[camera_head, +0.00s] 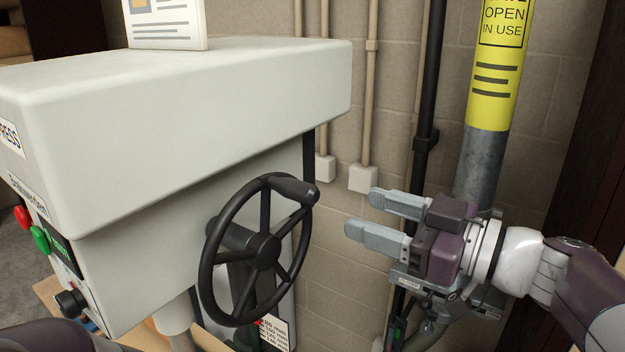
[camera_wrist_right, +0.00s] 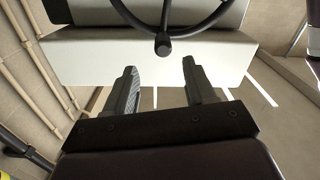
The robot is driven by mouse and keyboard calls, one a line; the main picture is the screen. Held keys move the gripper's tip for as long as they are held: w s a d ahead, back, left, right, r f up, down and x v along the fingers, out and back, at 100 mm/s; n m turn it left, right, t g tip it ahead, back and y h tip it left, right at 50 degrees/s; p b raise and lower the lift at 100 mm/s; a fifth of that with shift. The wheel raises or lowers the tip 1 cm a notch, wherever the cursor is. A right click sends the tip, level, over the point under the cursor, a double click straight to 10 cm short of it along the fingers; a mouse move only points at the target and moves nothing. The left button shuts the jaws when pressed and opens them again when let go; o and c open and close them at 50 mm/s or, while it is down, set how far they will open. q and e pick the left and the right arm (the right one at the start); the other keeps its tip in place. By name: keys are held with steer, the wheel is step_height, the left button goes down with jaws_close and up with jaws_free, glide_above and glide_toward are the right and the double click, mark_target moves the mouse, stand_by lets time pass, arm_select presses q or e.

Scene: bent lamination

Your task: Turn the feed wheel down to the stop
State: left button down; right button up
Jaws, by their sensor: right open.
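The feed wheel (camera_head: 260,250) is a dark spoked handwheel on the side of a pale grey press machine (camera_head: 180,110). Its knob-like handle (camera_head: 296,191) is at the upper right of the rim. My right gripper (camera_head: 372,214) is open and empty, to the right of the wheel and apart from it, with its fingers pointing left toward it. In the right wrist view, the wheel (camera_wrist_right: 183,14) and its handle (camera_wrist_right: 163,46) show beyond the two spread fingers (camera_wrist_right: 160,82). My left gripper is not in view.
Red (camera_head: 22,216) and green (camera_head: 40,240) buttons and a black knob (camera_head: 71,303) are on the machine's front. A grey pipe with a yellow sign (camera_head: 497,75) stands behind my right gripper. Conduits and boxes (camera_head: 363,178) line the block wall. Free space lies between wheel and gripper.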

steer(key=p, duration=0.2)
glide_toward(291, 190)
steer(key=a, duration=0.2)
steer(key=w, duration=0.2)
steer(key=w+p, duration=0.1)
steer(key=w, duration=0.1)
steer(key=shift+w+a+f, duration=0.1)
steer(key=shift+a, duration=0.3)
steer(key=x, duration=0.2)
steer(key=p+x, duration=0.1)
steer(key=x, duration=0.4)
steer(key=shift+a+f, duration=0.15)
steer(key=shift+f, duration=0.25)
steer(key=shift+s+r, duration=0.1)
steer(key=shift+s, duration=0.25)
steer(key=shift+v, duration=0.8)
steer(key=shift+w+a, duration=0.2)
steer(key=shift+w, duration=0.25)
steer(key=c, duration=0.6)
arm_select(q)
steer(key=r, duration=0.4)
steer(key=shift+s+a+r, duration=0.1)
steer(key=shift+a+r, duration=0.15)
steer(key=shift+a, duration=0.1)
arm_select(e)
steer(key=shift+a, duration=0.15)
jaws_close()
